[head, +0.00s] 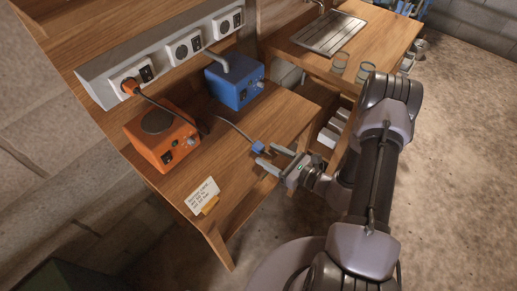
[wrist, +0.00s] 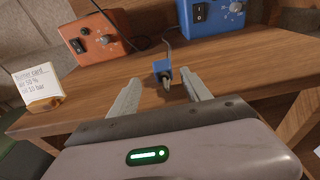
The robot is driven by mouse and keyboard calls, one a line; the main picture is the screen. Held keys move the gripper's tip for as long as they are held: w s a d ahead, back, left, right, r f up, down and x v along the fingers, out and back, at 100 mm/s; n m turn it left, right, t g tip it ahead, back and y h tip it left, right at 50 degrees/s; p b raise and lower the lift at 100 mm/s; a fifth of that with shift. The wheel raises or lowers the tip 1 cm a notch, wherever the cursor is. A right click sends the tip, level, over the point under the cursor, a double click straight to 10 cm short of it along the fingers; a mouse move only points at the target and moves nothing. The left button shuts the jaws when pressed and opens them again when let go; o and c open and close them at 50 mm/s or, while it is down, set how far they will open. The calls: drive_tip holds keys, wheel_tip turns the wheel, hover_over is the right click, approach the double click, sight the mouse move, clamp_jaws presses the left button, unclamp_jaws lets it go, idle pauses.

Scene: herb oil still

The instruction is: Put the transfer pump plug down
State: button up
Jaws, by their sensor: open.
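The blue plug (head: 258,147) lies on the wooden bench, near its front edge. In the wrist view the blue plug (wrist: 161,68) has its metal pins toward me, and a dark cord runs back from it to the blue box (head: 235,85), which also shows in the wrist view (wrist: 212,20). My gripper (head: 266,156) is open and empty, low over the bench edge. Its fingers, seen in the wrist view (wrist: 162,82), are to either side of the plug's front with gaps between. I cannot tell its exact height above the bench.
An orange box (head: 160,135) with a round dark top stands left on the bench. A socket strip (head: 165,58) runs behind, with an orange plug (head: 131,86) in its left socket. A card (head: 202,195) stands at the front left. A counter with a metal drainer (head: 328,33) is behind right.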

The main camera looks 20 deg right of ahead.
sight(263, 149)
drive_tip(key=b+x, duration=0.1)
drive_tip(key=x, duration=0.1)
drive_tip(key=b+x, duration=0.1)
drive_tip(key=x, duration=0.2)
drive_tip(key=shift+w+r, duration=0.15)
drive_tip(key=shift+w, duration=0.25)
clamp_jaws()
drive_tip(key=shift+d+r, duration=0.1)
drive_tip(key=shift+r, duration=0.05)
